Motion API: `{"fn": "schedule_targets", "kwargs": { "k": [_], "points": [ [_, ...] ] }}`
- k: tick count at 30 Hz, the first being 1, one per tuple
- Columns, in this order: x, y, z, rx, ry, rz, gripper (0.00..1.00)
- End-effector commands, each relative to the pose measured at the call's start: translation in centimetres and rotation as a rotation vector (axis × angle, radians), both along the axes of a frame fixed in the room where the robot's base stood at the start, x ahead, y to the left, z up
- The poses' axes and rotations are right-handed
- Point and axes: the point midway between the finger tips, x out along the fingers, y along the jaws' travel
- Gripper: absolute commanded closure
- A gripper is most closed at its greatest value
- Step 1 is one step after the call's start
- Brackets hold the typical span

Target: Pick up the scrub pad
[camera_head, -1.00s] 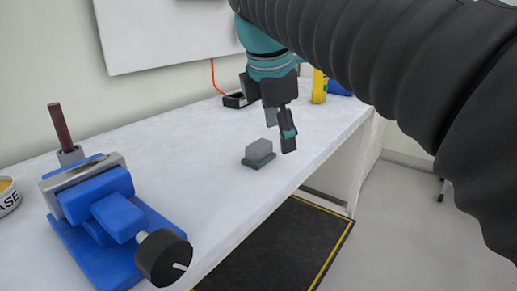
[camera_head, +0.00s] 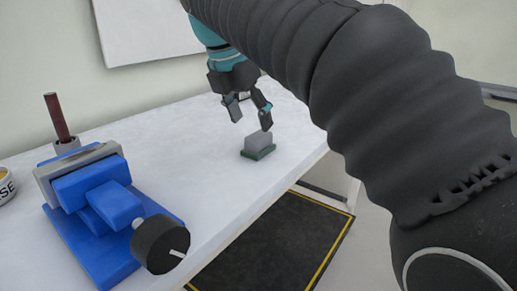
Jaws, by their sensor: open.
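The scrub pad (camera_head: 258,146) is a small block with a grey top and a dark green base. It lies flat on the white workbench (camera_head: 205,190), near the front edge. My gripper (camera_head: 251,119) hangs from the arm just above and behind the pad in the picture. Its two dark fingers are spread apart, with nothing between them. The right fingertip shows close to the pad's upper edge; I cannot tell whether it touches.
A blue vise (camera_head: 100,205) with a black knob (camera_head: 160,244) stands on the bench at the left. A tin (camera_head: 5,186) is cut off at the left edge. A dark mat (camera_head: 275,245) with yellow edging lies on the floor. The bench between vise and pad is clear.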

Motion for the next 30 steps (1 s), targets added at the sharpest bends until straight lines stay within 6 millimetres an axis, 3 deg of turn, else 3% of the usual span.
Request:
{"fn": "schedule_targets", "kwargs": {
  "k": [5,15,25,30],
  "points": [
    [0.3,-0.3,-0.9,0.0,0.0,-0.001,0.35],
    [1.7,-1.7,-4.7,0.0,0.001,-0.001,0.35],
    [1.9,-1.8,-5.2,0.001,-0.001,-0.001,0.35],
    [1.9,-1.8,-5.2,0.0,0.0,-0.001,0.78]
  ]
}}
